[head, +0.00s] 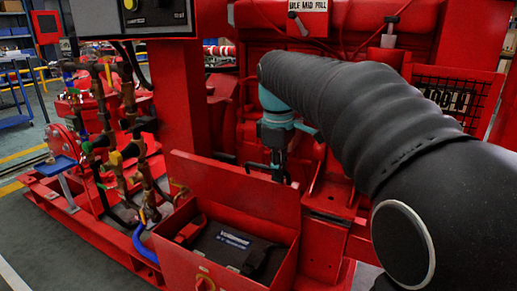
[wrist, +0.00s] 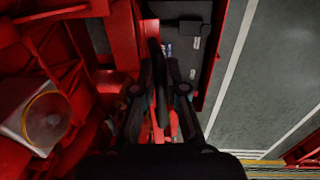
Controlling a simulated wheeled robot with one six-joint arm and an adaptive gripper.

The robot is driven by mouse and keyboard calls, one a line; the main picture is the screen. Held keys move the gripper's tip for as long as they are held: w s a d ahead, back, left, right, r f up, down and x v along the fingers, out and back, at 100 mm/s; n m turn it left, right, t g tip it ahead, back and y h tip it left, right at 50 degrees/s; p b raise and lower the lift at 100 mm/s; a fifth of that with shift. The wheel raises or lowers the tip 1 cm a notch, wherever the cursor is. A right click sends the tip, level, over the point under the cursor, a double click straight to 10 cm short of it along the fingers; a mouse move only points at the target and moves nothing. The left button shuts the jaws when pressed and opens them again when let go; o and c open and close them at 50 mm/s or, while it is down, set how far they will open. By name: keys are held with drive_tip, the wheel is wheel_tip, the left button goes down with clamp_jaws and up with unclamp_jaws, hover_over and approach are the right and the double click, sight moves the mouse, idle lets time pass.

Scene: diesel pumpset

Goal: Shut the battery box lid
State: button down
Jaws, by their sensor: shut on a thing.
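The red battery box (head: 177,262) stands at the bottom middle of the head view, with a dark battery (head: 232,243) inside. Its red lid (head: 232,188) is open and stands roughly upright along the back of the box. My gripper (head: 279,173) points down at the lid's upper right edge, its tips partly hidden behind the lid. In the wrist view my gripper (wrist: 160,108) is shut on the lid, which shows nearly edge-on between the dark fingers. The battery (wrist: 185,38) shows beyond the fingers on the right. The exact contact is dark and hard to make out.
A red upright post (head: 192,100) and the red engine (head: 345,40) rise behind. Open grey floor (wrist: 265,70) lies right in the wrist view.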

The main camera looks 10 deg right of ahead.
drive_tip(key=shift+s+a, duration=0.2)
drive_tip(key=shift+s, duration=0.05)
drive_tip(key=shift+s+a+f, duration=0.1)
idle(0.3)
drive_tip(key=shift+s+a+f+b, duration=0.25)
drive_tip(key=shift+s+a+b, duration=0.2)
drive_tip(key=shift+s, duration=0.25)
drive_tip(key=c, duration=1.1)
unclamp_jaws()
drive_tip(key=shift+a, duration=0.1)
